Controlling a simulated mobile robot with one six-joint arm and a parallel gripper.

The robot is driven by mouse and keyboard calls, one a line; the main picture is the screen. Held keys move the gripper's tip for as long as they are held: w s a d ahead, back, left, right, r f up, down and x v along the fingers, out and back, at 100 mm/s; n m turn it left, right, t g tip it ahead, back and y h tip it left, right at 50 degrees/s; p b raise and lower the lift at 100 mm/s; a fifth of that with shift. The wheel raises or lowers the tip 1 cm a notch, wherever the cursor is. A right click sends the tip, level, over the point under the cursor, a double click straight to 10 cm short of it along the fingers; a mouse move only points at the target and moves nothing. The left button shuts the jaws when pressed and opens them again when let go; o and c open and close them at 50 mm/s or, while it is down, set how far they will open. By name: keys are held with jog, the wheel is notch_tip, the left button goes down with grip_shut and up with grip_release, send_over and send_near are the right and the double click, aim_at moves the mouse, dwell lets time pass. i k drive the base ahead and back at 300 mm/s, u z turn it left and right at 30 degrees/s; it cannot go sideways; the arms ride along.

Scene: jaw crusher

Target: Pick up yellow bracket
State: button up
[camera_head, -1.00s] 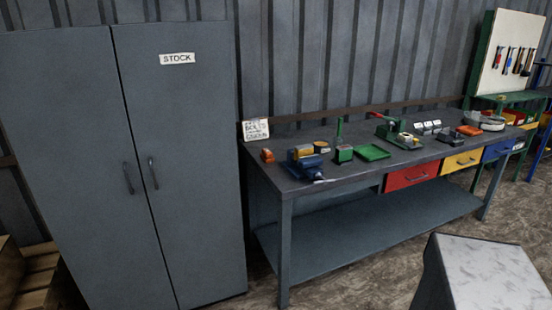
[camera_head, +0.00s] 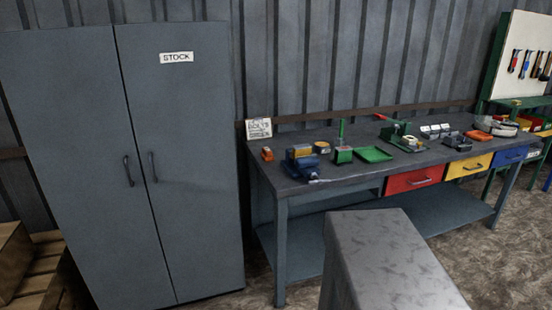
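A small yellow piece (camera_head: 300,151) shows on top of a blue vise-like tool (camera_head: 300,166) at the left end of the workbench. It may be the yellow bracket, but it is too small to tell. A round yellow-rimmed thing (camera_head: 321,147) lies just right of it. My gripper is not in view.
The grey workbench (camera_head: 350,172) carries a green tray (camera_head: 373,154), a green block with a post (camera_head: 342,152) and several other tools. A grey STOCK cabinet (camera_head: 185,170) stands left. A large grey shape close in front hides part of the lower shelf and floor.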

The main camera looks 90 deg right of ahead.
aim_at(304, 150)
jog(key=u, duration=0.8)
jog(key=k, duration=2.3)
jog(key=z, duration=0.7)
